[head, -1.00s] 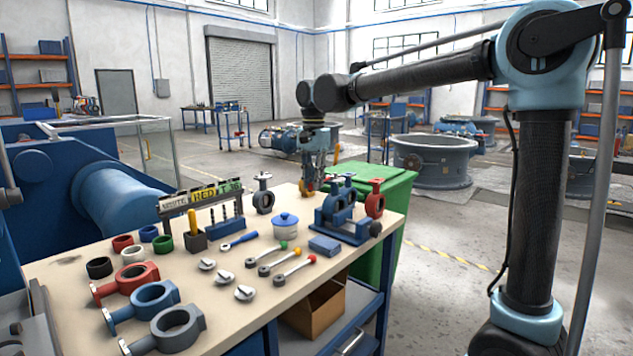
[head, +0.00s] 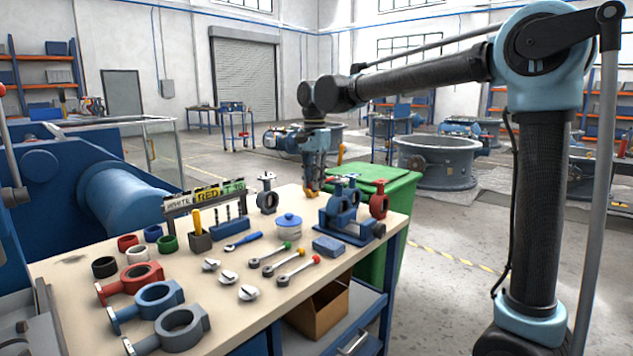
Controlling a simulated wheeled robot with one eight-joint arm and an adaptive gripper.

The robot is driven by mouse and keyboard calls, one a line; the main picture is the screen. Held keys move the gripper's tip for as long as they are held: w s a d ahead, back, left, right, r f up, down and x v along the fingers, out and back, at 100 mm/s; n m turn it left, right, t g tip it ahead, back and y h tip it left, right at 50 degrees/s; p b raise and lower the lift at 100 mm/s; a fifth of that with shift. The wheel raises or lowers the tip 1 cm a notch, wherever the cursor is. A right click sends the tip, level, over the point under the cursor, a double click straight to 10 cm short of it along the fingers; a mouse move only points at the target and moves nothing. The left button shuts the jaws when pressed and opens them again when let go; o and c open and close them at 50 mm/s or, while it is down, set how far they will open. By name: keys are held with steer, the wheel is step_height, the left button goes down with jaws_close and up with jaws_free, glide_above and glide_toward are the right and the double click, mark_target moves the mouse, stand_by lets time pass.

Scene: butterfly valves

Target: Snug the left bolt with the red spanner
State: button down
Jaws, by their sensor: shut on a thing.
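My gripper (head: 312,189) points down at the far right part of the workbench, just left of the blue valve fixture. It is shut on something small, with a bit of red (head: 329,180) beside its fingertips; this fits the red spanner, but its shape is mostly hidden. The fixture (head: 350,232) holds a blue butterfly valve (head: 344,203) upright. The left bolt is too small or hidden to make out, and I cannot tell whether the spanner touches it.
A red valve (head: 379,205) stands right of the fixture, and a grey valve (head: 267,199) stands left of my gripper. A blue spanner (head: 243,242), a lidded pot (head: 288,226) and several levers lie in front. A green bin (head: 400,195) adjoins the bench's right edge.

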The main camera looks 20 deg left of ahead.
stand_by(0.4)
steer(key=shift+s+d+n, duration=0.1)
steer(key=shift+d+n, duration=2.55)
steer(key=shift+n, duration=0.35)
steer(key=shift+s+r, duration=0.1)
steer(key=shift+r, duration=0.95)
steer(key=shift+r, duration=2.4)
